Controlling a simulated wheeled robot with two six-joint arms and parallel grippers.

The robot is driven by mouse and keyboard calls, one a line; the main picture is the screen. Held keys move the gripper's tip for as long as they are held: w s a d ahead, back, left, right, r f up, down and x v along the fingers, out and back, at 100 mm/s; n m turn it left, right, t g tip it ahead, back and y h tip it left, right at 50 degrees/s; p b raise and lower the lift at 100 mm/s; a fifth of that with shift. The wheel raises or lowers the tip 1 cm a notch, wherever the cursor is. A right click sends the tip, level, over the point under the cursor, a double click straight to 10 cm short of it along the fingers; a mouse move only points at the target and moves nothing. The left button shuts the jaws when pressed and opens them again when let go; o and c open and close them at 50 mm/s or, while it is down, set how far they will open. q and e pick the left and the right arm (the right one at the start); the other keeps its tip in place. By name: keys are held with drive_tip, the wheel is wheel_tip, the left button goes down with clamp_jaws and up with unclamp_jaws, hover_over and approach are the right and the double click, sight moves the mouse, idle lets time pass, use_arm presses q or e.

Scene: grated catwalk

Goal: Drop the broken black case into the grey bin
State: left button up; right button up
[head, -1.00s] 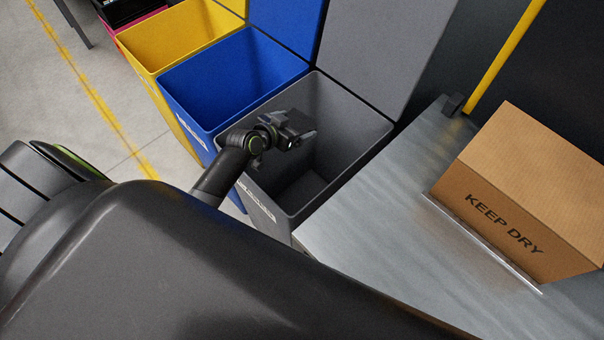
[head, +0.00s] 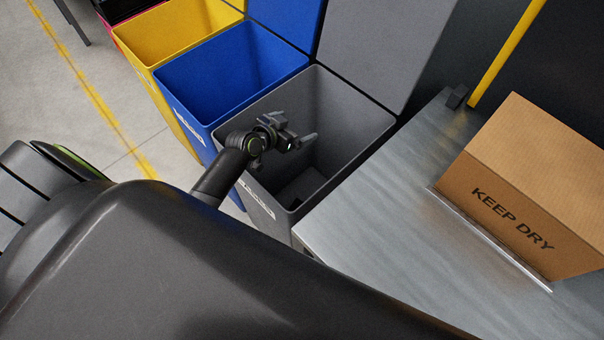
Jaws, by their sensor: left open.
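The grey bin (head: 352,112) stands open in the upper middle, its lid raised behind it. My left gripper (head: 299,125) is over the bin's mouth with its fingers spread and nothing between them. A dark, flat shape (head: 300,186) lies low inside the bin, below the gripper. It appears to be the broken black case, but it is dim and partly hidden by the bin's near wall, so its details cannot be made out. My right gripper is not in view.
A blue bin (head: 228,80) and a yellow bin (head: 165,38) stand open to the left of the grey one. A metal table (head: 390,210) at the right bears a cardboard box (head: 525,195) marked KEEP DRY. A yellow post (head: 505,55) rises behind the table.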

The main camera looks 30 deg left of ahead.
use_arm(q)
drive_tip(key=v, duration=1.7)
drive_tip(key=shift+p, duration=0.35)
drive_tip(key=shift+s+d, duration=0.1)
